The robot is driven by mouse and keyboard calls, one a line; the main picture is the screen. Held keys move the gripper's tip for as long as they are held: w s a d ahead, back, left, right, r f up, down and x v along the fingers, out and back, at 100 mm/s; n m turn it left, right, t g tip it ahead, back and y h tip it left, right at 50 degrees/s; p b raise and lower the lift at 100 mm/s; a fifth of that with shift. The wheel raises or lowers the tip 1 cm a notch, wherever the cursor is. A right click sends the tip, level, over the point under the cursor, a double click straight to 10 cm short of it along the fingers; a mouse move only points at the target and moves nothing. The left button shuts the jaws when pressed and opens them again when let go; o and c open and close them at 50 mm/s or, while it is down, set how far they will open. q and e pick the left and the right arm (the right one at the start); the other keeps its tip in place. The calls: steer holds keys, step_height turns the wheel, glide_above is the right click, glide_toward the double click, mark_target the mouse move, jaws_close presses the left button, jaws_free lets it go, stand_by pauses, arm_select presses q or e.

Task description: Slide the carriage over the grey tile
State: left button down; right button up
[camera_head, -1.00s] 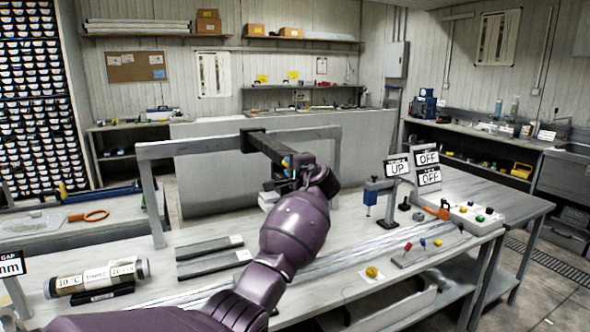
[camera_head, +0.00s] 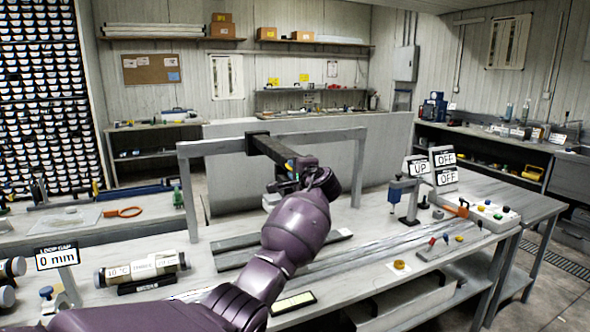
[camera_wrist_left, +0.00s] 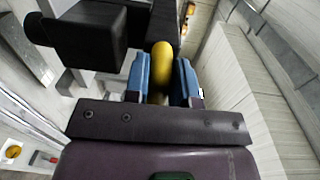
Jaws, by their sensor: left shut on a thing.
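The black carriage (camera_head: 258,139) sits on the crossbeam of a grey gantry, left of the beam's middle. A dark arm (camera_head: 272,151) reaches from it toward me; the dark block also shows in the left wrist view (camera_wrist_left: 100,34). My left gripper (camera_head: 289,174) is at the near end of that arm. In the left wrist view its blue fingers (camera_wrist_left: 161,82) are shut on a yellow handle (camera_wrist_left: 161,60). Dark grey flat slabs (camera_head: 228,244) lie on the bench below, partly behind my left arm. I cannot tell which one is the grey tile. My right gripper is not in view.
The gantry (camera_head: 330,136) stands on two posts on the bench. At left are a tube (camera_head: 140,269) and a sign (camera_head: 57,256) reading 0 mm. At right are a blue clamp (camera_head: 402,190), UP/OFF signs (camera_head: 444,158) and a control box (camera_head: 485,211).

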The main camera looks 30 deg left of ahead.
arm_select(q)
steer(key=shift+s+a, duration=0.2)
steer(key=c, duration=1)
jaws_free()
steer(key=shift+o, duration=0.2)
steer(key=b+v, duration=0.1)
steer(key=v, duration=0.9)
steer(key=shift+s+d, duration=0.2)
steer(key=shift+d, duration=0.15)
